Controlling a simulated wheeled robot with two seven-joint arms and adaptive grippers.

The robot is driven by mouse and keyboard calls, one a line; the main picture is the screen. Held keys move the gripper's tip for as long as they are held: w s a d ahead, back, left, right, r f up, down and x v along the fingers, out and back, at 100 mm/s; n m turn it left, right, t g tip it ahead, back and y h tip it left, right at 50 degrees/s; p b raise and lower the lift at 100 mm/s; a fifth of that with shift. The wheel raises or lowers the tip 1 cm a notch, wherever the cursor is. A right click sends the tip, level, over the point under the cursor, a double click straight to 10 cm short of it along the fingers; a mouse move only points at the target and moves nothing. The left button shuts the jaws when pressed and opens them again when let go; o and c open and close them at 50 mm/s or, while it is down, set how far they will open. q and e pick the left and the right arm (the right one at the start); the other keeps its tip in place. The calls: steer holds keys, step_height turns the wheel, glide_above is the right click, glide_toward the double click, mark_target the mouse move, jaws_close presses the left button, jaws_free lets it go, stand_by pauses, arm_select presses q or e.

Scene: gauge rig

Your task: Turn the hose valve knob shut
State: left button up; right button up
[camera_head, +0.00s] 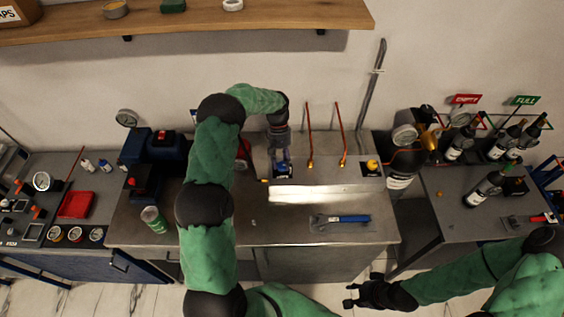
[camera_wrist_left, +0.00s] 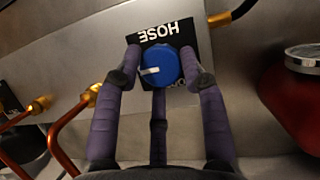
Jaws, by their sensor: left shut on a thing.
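The blue hose valve knob (camera_wrist_left: 161,64) sits on a black plate (camera_wrist_left: 148,37) lettered HOSE, which appears upside down in the left wrist view. The white mark on the knob points to the left in that view. My left gripper (camera_wrist_left: 160,70) is shut on the knob, with a purple finger at each side of it. My right gripper (camera_head: 350,295) is open and empty, low in front of the bench.
A yellow knob (camera_head: 372,163) is on the panel's right part. Copper pipes (camera_head: 309,135) rise behind the panel. A blue-handled wrench (camera_head: 342,218) lies on the bench front. A green-labelled container (camera_head: 153,218) stands at left.

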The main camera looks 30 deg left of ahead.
arm_select(q)
steer(key=shift+s+d+f+m, duration=0.15)
steer(key=shift+s+m, duration=0.1)
steer(key=shift+m, duration=0.05)
steer(key=o, duration=1.1)
steer(key=shift+w+a+r, duration=0.25)
steer(key=shift+r, duration=0.3)
steer(key=v, duration=1.1)
steer(key=shift+d, duration=0.1)
